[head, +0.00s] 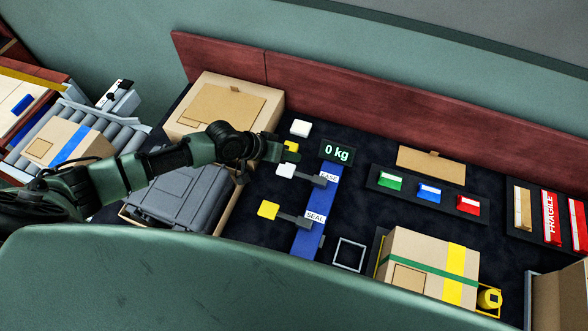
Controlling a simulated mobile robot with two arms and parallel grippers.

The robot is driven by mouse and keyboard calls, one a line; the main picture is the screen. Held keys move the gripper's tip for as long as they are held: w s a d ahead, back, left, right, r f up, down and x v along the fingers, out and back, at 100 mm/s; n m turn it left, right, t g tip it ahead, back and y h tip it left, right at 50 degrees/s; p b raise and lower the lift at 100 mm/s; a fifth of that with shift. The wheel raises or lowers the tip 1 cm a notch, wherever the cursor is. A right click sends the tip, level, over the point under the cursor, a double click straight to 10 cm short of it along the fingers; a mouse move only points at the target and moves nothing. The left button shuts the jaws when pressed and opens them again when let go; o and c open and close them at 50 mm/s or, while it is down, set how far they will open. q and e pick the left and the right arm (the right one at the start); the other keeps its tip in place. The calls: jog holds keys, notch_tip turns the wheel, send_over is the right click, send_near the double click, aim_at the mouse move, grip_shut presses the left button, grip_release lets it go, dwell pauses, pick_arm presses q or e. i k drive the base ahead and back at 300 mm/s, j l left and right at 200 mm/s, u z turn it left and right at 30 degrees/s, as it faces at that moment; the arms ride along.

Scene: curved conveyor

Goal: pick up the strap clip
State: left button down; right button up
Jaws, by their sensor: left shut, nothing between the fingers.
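I cannot tell for certain which item is the strap clip. A second yellow block (268,209) lies lower, beside a dark lever. My left gripper (280,148) is shut and empty. My right gripper is out of view.
An open carton with a grey case (180,195) lies under my left arm. A strapped box (428,265), coloured cards (429,191) and FRAGILE labels (550,217) are to the right.

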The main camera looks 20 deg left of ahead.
aim_at(488, 299)
jog(key=k, duration=1.5)
